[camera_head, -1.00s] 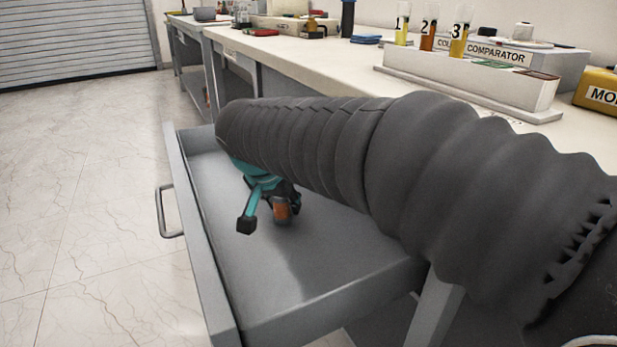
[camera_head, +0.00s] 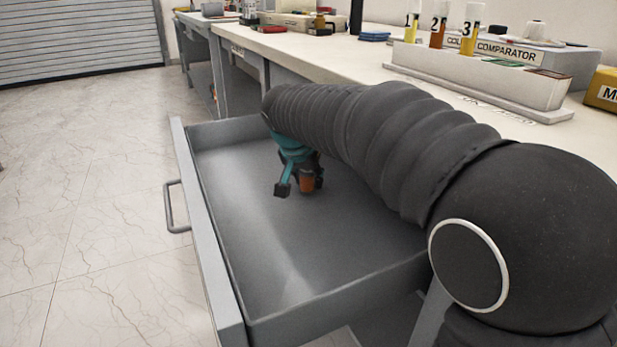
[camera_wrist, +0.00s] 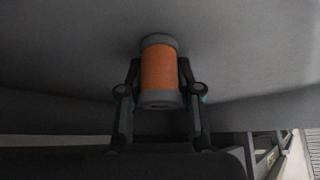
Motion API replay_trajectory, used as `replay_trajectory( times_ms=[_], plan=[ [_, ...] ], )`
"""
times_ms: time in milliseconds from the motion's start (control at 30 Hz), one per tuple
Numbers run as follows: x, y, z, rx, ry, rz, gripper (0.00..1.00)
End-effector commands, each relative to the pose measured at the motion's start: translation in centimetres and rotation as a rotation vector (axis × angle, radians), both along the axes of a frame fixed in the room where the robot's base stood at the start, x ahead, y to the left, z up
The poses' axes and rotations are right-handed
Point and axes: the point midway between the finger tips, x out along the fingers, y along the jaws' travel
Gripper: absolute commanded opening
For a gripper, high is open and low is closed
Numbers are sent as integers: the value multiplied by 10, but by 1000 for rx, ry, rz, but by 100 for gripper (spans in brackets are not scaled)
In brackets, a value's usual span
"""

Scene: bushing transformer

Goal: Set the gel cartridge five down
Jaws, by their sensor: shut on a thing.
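The gel cartridge, an orange cylinder with grey end caps, shows in the wrist view (camera_wrist: 159,70) between the two dark fingers of my gripper (camera_wrist: 158,88). My gripper is shut on it. In the head view the small orange cartridge (camera_head: 307,184) is low inside the open grey drawer (camera_head: 270,240), with my gripper (camera_head: 304,181) around it. I cannot tell whether its lower end touches the drawer floor. My sleeved arm hides part of the drawer's far right side.
The drawer's walls surround my gripper, with bare floor in its front half. Above it runs the bench top (camera_head: 365,63), holding a white comparator rack (camera_head: 475,75) with numbered vials and a yellow box (camera_head: 605,90).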

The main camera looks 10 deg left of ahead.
Motion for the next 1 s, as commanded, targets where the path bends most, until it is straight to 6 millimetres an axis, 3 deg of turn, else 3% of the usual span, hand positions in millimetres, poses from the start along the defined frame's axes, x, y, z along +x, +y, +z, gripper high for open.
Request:
replay_trajectory(
  times_ms=[267, 300, 400, 800, 900, 1000],
  plan=[
    [0, 0, -3, 0, -1, 0, 0],
    [0, 0, -3, 0, -1, 0, 36],
    [0, 0, -2, 0, -1, 0, 59],
    [-1, 0, 4, 1, -1, 0, 59],
    [-7, 2, 14, 1, -2, 1, 59],
    [-26, 4, 12, 1, -1, 3, 59]
  ],
)
